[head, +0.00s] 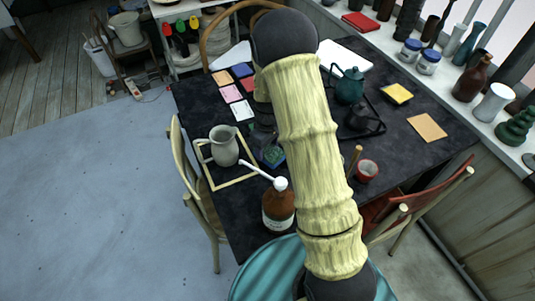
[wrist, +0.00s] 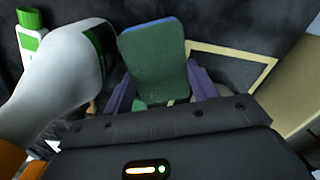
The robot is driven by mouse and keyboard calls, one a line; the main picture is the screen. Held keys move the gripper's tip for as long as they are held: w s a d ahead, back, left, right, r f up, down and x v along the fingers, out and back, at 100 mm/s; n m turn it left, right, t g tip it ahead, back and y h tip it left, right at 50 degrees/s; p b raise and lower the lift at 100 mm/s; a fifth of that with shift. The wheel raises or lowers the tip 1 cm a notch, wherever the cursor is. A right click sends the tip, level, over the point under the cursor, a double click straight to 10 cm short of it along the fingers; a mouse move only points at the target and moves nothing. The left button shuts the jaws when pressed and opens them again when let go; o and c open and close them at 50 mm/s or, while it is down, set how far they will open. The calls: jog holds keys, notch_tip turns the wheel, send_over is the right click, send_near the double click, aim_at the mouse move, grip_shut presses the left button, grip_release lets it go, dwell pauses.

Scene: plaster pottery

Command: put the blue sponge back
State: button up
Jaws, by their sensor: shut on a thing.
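The blue sponge (wrist: 155,58), with a green face, is held between the purple fingers of my gripper (wrist: 161,88) in the wrist view. The fingers are shut on its near end, and its far end sticks out ahead. In the head view the sponge (head: 272,156) shows as a small blue-green patch just left of my arm, above the dark table. My arm hides most of the gripper there. I cannot tell how high the sponge is above the table.
A cream square frame (head: 212,187) lies on the table (head: 205,100), with a grey jug (head: 224,147) at it. A brown pump bottle (head: 278,212) stands nearer. Coloured cards (head: 230,93), a teapot (head: 349,86) and a red cup (head: 367,170) are around. Chairs flank the table.

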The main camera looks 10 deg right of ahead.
aim_at(267, 149)
jog(key=shift+f, duration=1.85)
jog(key=shift+f, duration=0.2)
jog(key=o, duration=0.9)
jog(key=shift+o, duration=0.2)
jog(key=shift+r, duration=0.1)
notch_tip(267, 149, up, 11)
jog(key=shift+r, duration=0.6)
